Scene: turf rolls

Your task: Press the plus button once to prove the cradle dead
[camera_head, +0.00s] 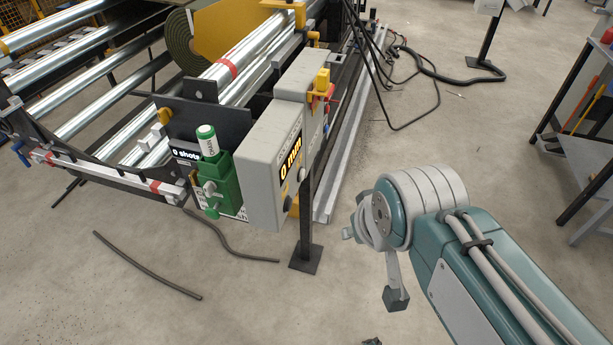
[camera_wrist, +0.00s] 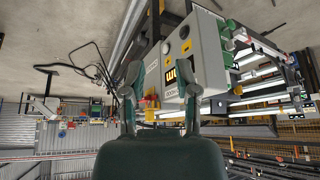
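The grey control box (camera_head: 268,172) stands on a post at the front end of the roller cradle (camera_head: 88,115). Its yellow display (camera_head: 291,157) reads "0 mm". Dark round buttons (camera_head: 286,191) sit on its face; I cannot read which is plus. In the wrist view the box (camera_wrist: 208,62) appears turned, with two round buttons (camera_wrist: 184,32) on the face beyond my fingers. My gripper (camera_wrist: 162,82) is open and empty, fingers apart. In the head view my gripper (camera_head: 372,262) is right of the box and apart from it, partly hidden by my arm.
A green device (camera_head: 222,183) with a "0 shots" display is beside the box. A yellow part (camera_head: 320,82) and a red one sit on the box's far side. Black cables (camera_head: 425,75) lie behind. A shelf (camera_head: 585,150) stands right.

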